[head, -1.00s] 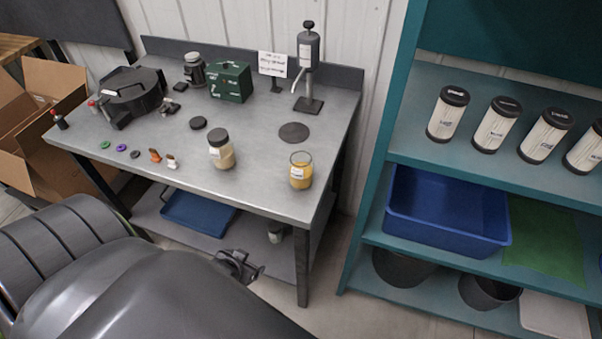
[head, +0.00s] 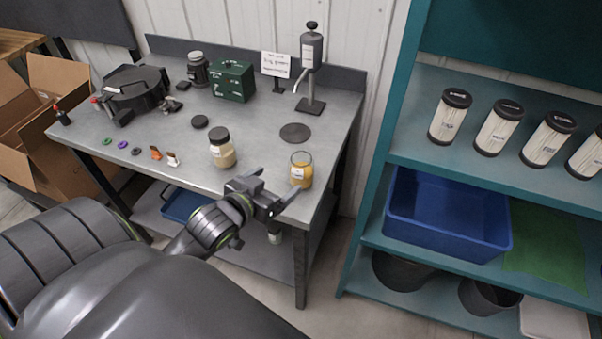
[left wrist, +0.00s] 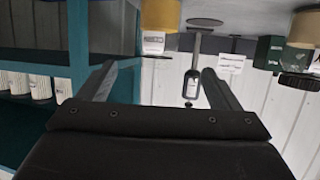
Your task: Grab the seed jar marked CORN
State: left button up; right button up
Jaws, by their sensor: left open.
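An open glass jar of yellow contents (head: 301,172) stands upright near the right front corner of the grey workbench (head: 260,140). A second jar with pale contents and a dark lid (head: 221,150) stands to its left. Both have white labels whose print is too small to read, so I cannot tell which says CORN. My left gripper (head: 277,186) is open and empty at the bench's front edge, close to the yellow jar and apart from it. In the left wrist view the scene is upside down; the yellow jar (left wrist: 160,14) shows beyond the spread left gripper (left wrist: 157,74).
A dark round pad (head: 295,132) and a pump stand (head: 310,105) lie behind the yellow jar. A teal shelf (head: 450,170) with labelled canisters and a blue bin (head: 445,243) is at right.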

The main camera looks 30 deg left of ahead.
aim_at(294, 169)
pick_arm(q)
jog(key=p+x, duration=0.1)
jog(key=x, duration=0.7)
jog(key=shift+w+f, duration=0.15)
jog(key=shift+w, duration=0.15)
jog(key=shift+p+x, duration=0.55)
jog(key=shift+x, duration=1.4)
jog(key=shift+w+d+f, duration=0.1)
jog(key=shift+w+f, duration=0.3)
jog(key=shift+w, duration=0.2)
jog(key=shift+r, duration=0.1)
jog(key=c, duration=1.2)
